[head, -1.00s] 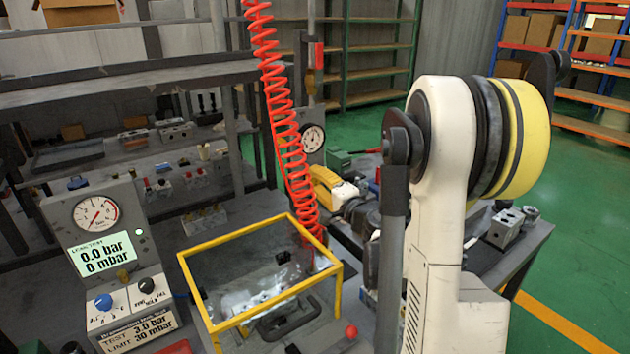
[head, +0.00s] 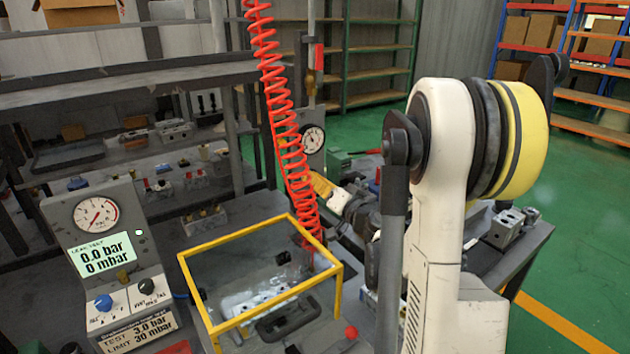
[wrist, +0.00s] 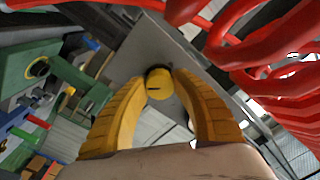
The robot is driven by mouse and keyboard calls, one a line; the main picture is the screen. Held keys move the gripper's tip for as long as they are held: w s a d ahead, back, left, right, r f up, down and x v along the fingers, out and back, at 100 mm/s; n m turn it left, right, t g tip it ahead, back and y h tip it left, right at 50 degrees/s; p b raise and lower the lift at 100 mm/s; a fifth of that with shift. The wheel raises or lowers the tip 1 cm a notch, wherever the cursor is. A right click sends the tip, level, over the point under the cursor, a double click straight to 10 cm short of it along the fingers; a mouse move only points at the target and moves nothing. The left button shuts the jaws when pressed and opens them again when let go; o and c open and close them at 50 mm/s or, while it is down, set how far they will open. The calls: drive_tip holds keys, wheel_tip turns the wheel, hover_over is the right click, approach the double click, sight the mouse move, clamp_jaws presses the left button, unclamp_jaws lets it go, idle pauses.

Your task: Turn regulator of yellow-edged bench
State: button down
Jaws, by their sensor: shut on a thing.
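My gripper (wrist: 162,76) has yellow fingers closed on either side of a round knob (wrist: 158,86) with a yellow face and a dark mark, the regulator knob. In the head view my gripper (head: 322,186) is small and partly hidden behind the red coiled hose. It is below a round gauge (head: 312,138) on a post; the knob itself cannot be made out there. The yellow-edged guard frame (head: 236,249) stands on the bench in front, with a pale metal block (head: 262,296) inside it.
The red coiled hose (head: 284,110) hangs close beside my gripper and fills the right of the wrist view (wrist: 270,60). A test panel (head: 100,250) reading 0.0 bar and 0 mbar stands at left. Green floor (head: 570,215) is open at right.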

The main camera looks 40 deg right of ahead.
drive_tip(key=shift+n, duration=0.3)
drive_tip(key=c, duration=1)
unclamp_jaws()
drive_tip(key=s, duration=1.2)
drive_tip(key=shift+a+f, duration=0.15)
drive_tip(key=shift+a, duration=0.2)
